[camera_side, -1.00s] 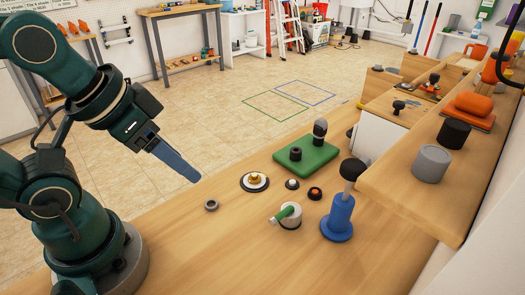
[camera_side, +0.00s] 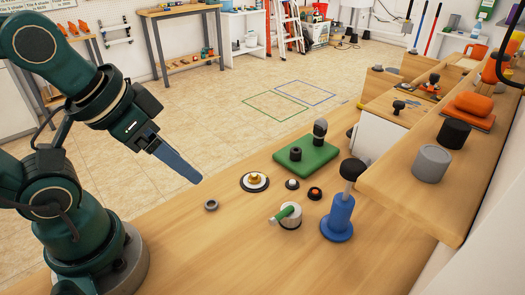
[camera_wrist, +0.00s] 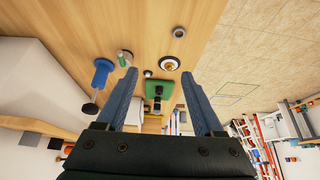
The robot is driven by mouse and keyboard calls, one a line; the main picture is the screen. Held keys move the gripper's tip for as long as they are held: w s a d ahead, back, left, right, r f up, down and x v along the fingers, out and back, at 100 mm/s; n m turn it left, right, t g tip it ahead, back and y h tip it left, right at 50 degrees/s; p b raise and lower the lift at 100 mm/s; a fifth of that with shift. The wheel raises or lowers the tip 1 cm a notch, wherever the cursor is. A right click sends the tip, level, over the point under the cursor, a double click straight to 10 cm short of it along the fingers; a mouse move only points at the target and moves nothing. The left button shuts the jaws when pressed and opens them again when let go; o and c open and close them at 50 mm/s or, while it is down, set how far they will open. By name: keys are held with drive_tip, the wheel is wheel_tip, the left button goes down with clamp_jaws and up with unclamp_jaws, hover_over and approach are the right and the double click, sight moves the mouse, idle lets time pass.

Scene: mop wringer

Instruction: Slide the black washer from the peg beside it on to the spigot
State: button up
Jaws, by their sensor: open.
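Two small dark rings lie on the bench in the side view: one around a white centre (camera_side: 292,184), one around an orange-red centre (camera_side: 314,193). I cannot tell which is the black washer. A brass-coloured fitting (camera_side: 255,178) stands on a white and black disc to their left; it also shows in the wrist view (camera_wrist: 170,63). I cannot tell for certain which part is the spigot. My gripper (camera_side: 199,179) is above the bench's far edge, left of these parts and apart from them. In the wrist view its blue fingers (camera_wrist: 160,74) are spread and empty.
A grey ring (camera_side: 211,205) lies at the left. A white cylinder with a green handle (camera_side: 291,217) and a blue stand (camera_side: 338,217) are at the front. A green block (camera_side: 306,158) with black knobs is behind. A raised shelf (camera_side: 400,190) bounds the right. The front-left bench is clear.

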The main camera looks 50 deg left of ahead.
drive_tip(key=w+r+n+t, duration=0.1)
drive_tip(key=w+r+n, duration=0.2)
drive_tip(key=w+r, duration=0.3)
drive_tip(key=g+y, duration=0.1)
hover_over(316, 191)
drive_tip(key=s, duration=0.2)
wheel_tip(316, 191, down, 12)
drive_tip(key=shift+g, duration=0.6)
drive_tip(key=f, duration=0.4)
drive_tip(key=shift+s+d+f, duration=0.1)
drive_tip(key=shift+s+d, duration=0.2)
drive_tip(key=shift+s, duration=0.05)
drive_tip(key=shift+f, duration=0.35)
drive_tip(key=shift+x, duration=2.25)
clamp_jaws()
